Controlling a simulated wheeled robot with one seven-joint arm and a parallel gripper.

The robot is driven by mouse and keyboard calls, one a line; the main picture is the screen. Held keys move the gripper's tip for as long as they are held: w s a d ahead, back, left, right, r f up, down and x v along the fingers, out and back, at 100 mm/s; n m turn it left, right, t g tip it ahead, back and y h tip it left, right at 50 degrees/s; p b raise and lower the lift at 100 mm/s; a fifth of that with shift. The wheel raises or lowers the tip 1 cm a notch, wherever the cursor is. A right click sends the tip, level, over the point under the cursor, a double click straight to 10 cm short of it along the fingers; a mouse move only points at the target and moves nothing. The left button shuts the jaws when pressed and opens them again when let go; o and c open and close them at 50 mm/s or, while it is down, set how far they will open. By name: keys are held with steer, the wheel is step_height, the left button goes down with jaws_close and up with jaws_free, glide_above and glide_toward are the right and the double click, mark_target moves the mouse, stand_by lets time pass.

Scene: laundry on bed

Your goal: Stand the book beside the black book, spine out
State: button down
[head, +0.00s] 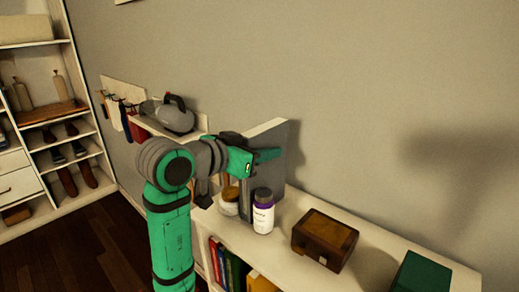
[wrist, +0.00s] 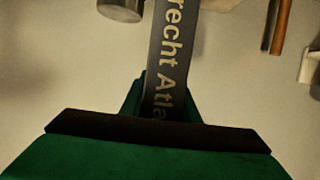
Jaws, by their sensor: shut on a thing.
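A large grey book (head: 268,180) with pale page edges stands upright at the wall end of the white shelf top in the head view. My gripper (head: 266,156) reaches across it from the left and is shut on it. In the wrist view, the book's dark grey spine (wrist: 170,55) shows pale lettering, partly readable as "recht Atla", and runs down between my gripper's fingers (wrist: 160,120). I cannot make out a separate black book; my arm and the held book hide part of that area. Whether the held book touches the shelf top is unclear.
A brown wooden box (head: 324,240) and a green box (head: 421,274) sit further right. Several books (head: 233,270) fill the compartment below.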

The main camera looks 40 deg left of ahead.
steer(key=c, duration=1.7)
jaws_free()
steer(key=shift+s+f, duration=0.1)
steer(key=o, duration=0.3)
steer(key=shift+a, duration=0.15)
steer(key=shift+o, duration=0.2)
